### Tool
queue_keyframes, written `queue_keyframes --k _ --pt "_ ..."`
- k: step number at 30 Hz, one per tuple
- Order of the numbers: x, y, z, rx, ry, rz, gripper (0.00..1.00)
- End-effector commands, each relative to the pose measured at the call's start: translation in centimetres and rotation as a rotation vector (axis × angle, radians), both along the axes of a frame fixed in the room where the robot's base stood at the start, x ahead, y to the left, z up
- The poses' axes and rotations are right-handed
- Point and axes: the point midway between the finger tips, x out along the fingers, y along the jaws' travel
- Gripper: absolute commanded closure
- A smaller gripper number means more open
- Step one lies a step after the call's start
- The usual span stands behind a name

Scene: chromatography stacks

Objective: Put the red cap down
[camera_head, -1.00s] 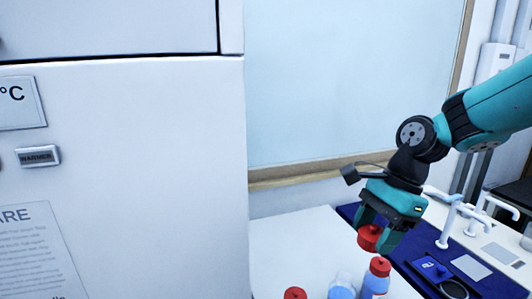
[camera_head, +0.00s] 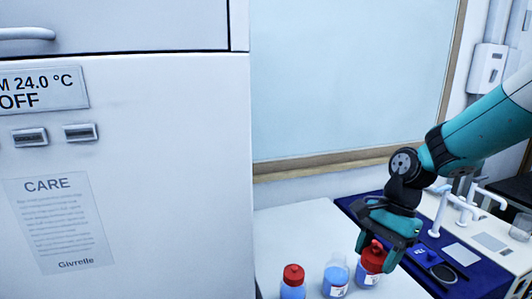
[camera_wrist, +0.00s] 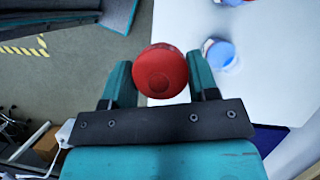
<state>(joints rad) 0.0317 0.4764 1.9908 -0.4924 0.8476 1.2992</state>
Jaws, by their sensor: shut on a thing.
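The red cap (camera_wrist: 160,72) is between the two fingers of my gripper (camera_wrist: 162,85) in the wrist view, and the fingers are shut on it. In the head view my gripper (camera_head: 378,254) is above the right part of the white table, over a bottle with blue liquid (camera_head: 367,277). The held cap and red at that bottle's top overlap there, so I cannot tell whether they touch. An uncapped bottle (camera_head: 336,276) stands to its left; it also shows in the wrist view (camera_wrist: 219,54).
A red-capped bottle (camera_head: 292,282) stands farther left on the white table (camera_head: 300,228). A large white cabinet (camera_head: 150,170) fills the left side. The table behind the bottles is clear.

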Motion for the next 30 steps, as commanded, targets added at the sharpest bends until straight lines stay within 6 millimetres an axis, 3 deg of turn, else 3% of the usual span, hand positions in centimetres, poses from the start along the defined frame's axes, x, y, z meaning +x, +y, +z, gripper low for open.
queue_keyframes --k 8,12,18,24,30 --pt "0.4 -2.5 -8.5 -0.001 0.01 0.315 0.68" --pt "-0.1 -4.4 -14.0 -0.001 0.012 0.555 0.68" --pt "-1.4 -6.7 -19.6 0.0 0.007 0.835 0.68" --pt "-2.2 -7.8 -21.9 -0.001 0.002 0.971 0.68" --pt "-2.3 -8.0 -22.1 0.001 -0.001 0.989 0.68"
